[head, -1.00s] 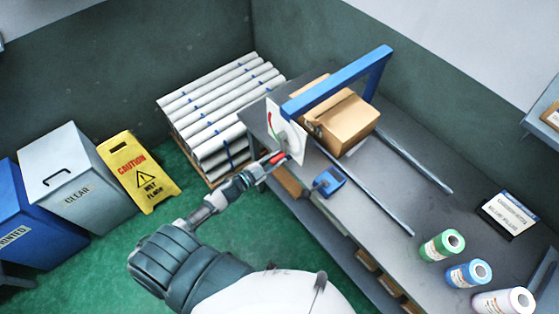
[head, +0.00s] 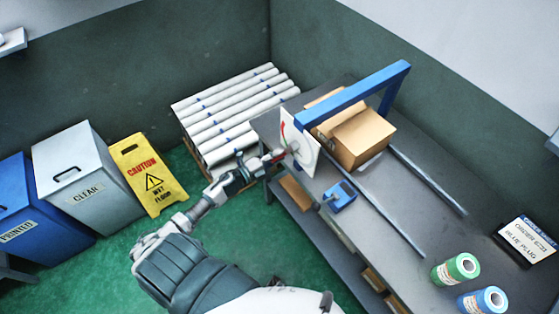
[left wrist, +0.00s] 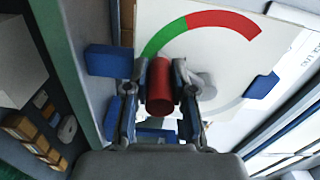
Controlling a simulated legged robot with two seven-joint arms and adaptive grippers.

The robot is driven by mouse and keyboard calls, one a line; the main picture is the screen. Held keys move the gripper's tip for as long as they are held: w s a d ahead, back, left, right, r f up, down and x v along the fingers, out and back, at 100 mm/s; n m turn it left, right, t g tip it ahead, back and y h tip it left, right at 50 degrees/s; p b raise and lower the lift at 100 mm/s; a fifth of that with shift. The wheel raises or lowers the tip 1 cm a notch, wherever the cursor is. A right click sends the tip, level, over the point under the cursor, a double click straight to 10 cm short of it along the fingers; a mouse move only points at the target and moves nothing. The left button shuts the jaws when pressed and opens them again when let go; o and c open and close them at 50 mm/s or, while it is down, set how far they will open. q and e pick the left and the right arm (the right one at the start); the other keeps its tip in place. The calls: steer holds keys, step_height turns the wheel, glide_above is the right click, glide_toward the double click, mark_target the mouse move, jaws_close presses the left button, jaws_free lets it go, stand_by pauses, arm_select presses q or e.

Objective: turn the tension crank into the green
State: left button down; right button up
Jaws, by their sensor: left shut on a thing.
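The tension crank's red handle (head: 274,156) sticks out from a white dial plate (head: 306,154) at the near left end of the bench. My left gripper (head: 258,163) is shut on it. In the left wrist view the red handle (left wrist: 160,87) sits between the two fingers. Behind it, the white plate (left wrist: 225,55) carries an arc with a green band (left wrist: 165,37) on the left and a red band (left wrist: 225,22) to its right. A grey round hub (left wrist: 203,86) shows just right of the fingers. I cannot make out a pointer. My right gripper is not in view.
A blue frame (head: 355,93) spans the bench (head: 400,220) beside a cardboard box (head: 355,138). A blue block (head: 341,196) sits near the bench edge. White rolls (head: 235,110) are stacked behind my gripper. A yellow wet-floor sign (head: 148,178) and bins stand left.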

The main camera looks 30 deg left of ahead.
arm_select(q)
steer(key=shift+w+a+r+m, duration=0.2)
steer(key=shift+a+m, duration=0.25)
steer(key=shift+m, duration=0.15)
steer(key=c, duration=1)
jaws_free()
steer(key=v, duration=1.2)
steer(key=shift+f, duration=0.1)
